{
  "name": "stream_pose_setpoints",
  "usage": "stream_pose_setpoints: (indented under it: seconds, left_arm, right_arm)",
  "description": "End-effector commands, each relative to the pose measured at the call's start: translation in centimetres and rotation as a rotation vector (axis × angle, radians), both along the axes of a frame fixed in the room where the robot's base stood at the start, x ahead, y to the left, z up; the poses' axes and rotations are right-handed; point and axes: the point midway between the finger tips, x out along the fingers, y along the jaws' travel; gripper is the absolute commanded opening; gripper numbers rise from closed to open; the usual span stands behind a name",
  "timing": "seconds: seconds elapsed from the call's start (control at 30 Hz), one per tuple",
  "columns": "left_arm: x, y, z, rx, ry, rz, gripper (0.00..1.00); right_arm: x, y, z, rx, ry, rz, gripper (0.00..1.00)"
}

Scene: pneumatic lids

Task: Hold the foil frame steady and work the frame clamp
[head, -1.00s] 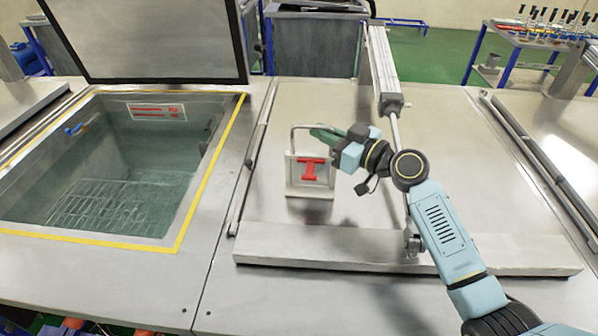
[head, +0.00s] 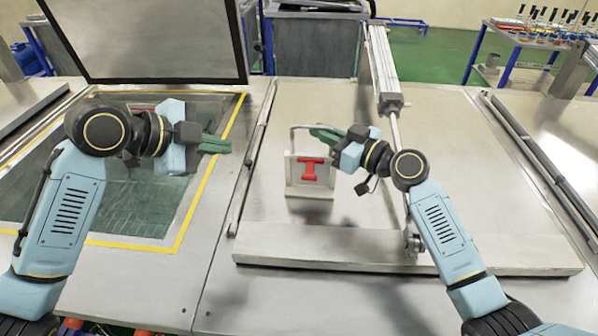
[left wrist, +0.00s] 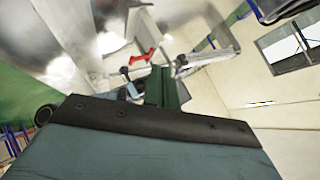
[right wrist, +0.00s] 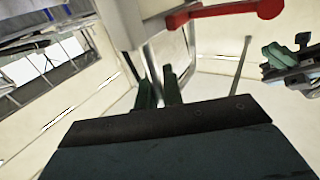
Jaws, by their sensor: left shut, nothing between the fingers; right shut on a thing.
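The foil frame (head: 310,191) is a small pale upright frame with a wire handle (head: 293,130). It stands on the flat steel lid. The red frame clamp (head: 314,168) sits on its front; it also shows large in the right wrist view (right wrist: 225,12) and small in the left wrist view (left wrist: 142,58). My right gripper (head: 322,136) is shut on the foil frame at its top; the fingers hide the exact contact. My left gripper (head: 222,145) is shut and empty, left of the frame and apart from it, above the tank's right edge.
The open water tank (head: 195,203) with yellow edging lies at left, under my left arm. A raised lid (head: 145,40) stands behind it. A pneumatic cylinder (head: 383,60) rises behind the frame, its rod coming down to the right.

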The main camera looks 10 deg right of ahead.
Motion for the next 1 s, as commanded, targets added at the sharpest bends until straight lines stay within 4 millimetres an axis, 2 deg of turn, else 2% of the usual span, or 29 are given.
stream_pose_setpoints:
  seconds: [0.03,0.1,0.2,0.3,0.73,0.87,1.0]
  left_arm:
    - [-1.4,-2.0,0.7,-0.013,0.013,-0.069,0.0]
    - [-3.2,-4.0,1.3,-0.024,0.038,-0.145,0.0]
    - [-4.9,-5.6,1.7,-0.033,0.06,-0.213,0.0]
    - [-5.6,-6.2,1.9,-0.035,0.069,-0.243,0.0]
    - [-5.5,-6.8,1.5,-0.039,0.073,-0.245,0.0]
    - [-5.2,-8.2,0.5,-0.041,0.073,-0.245,0.0]
    - [-4.5,-10.5,-1.3,-0.04,0.074,-0.246,0.0]
  right_arm:
    - [0.0,0.0,0.0,0.0,0.0,-0.001,0.0]
    - [0.0,0.0,0.0,0.0,0.0,-0.001,0.0]
    - [0.0,0.0,0.0,0.0,0.0,-0.001,0.0]
    - [0.0,0.0,0.0,0.0,0.0,-0.001,0.0]
    - [0.0,0.0,0.0,0.0,0.0,0.0,0.0]
    - [0.0,0.0,0.0,0.0,0.0,0.0,0.0]
    - [0.0,0.0,0.0,0.0,0.0,0.0,0.0]
